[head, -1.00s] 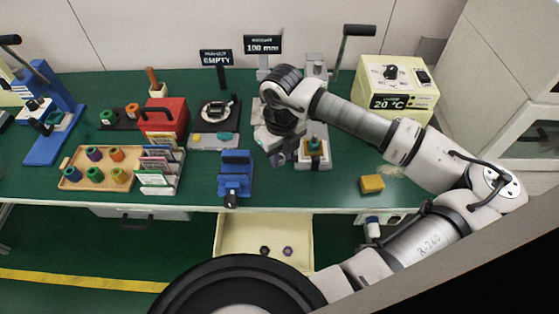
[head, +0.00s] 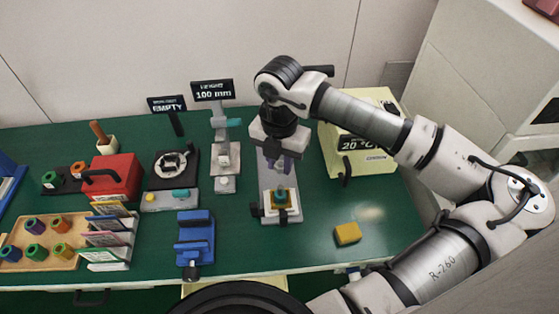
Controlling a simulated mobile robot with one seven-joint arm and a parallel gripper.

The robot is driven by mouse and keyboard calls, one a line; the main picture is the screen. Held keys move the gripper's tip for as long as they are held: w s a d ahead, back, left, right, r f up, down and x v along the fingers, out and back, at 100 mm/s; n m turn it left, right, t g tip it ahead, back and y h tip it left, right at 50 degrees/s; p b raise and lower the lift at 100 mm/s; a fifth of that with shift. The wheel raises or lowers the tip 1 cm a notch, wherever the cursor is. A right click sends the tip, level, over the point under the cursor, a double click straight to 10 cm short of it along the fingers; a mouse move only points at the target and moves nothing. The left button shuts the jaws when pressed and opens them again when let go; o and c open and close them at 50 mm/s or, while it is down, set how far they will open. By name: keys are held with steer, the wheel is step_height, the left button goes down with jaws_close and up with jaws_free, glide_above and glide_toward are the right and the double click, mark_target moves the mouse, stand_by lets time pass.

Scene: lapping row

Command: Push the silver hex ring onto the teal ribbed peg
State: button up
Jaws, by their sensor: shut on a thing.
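The ring itself is too small and too covered by the fingers to make out. A gap seems to show between the fingertips and the peg top; I cannot tell how well they line up.
A yellow block (head: 347,233) lies right of the fixture. A blue vise (head: 195,238) and a gauge stand (head: 225,155) are to its left. A cream box (head: 358,150) marked 20 °C stands behind right. Bench surface between fixture and yellow block is clear.

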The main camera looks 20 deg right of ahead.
mark_target(279, 189)
steer(key=shift+f+b, duration=0.1)
steer(key=shift+b, duration=0.45)
steer(key=shift+f+b, duration=0.25)
steer(key=shift+b, duration=0.1)
step_height(279, 189, down, 5)
steer(key=b, duration=0.5)
steer(key=shift+f+b, duration=0.1)
steer(key=shift+b, duration=0.25)
steer(key=shift+b, duration=1.35)
stand_by(1.0)
steer(key=shift+f+b, duration=2.15)
steer(key=shift+b, duration=0.4)
steer(key=o, duration=1)
steer(key=shift+o, duration=0.2)
steer(key=shift+r, duration=0.1)
step_height(279, 189, up, 14)
